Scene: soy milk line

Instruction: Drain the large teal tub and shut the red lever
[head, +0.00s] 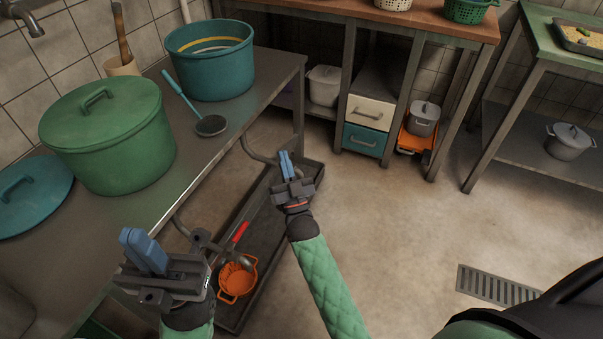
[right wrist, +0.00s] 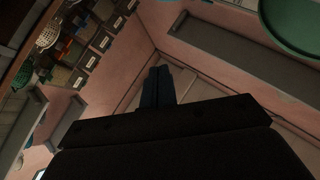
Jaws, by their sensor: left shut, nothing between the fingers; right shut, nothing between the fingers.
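The large teal tub (head: 210,70) stands upright and open on the steel counter at upper left, with pale rings visible inside. The red lever (head: 240,232) slants up to the right from a grey pipe fitting (head: 213,248) below the counter's front edge. An orange two-handled pot (head: 237,279) sits under the fitting in a long dark trough (head: 277,212). My left gripper (head: 144,252) is shut and empty, to the left of the lever and apart from it. My right gripper (head: 286,164) is shut and empty above the trough's far part, up and right of the lever.
A green lidded pot (head: 108,135), a teal lid (head: 30,194) and a teal-handled skimmer (head: 196,103) rest on the counter. A drawer unit (head: 370,112) and wooden-topped table (head: 400,14) stand at the back. The floor (head: 405,225) at right is clear around a grate (head: 497,287).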

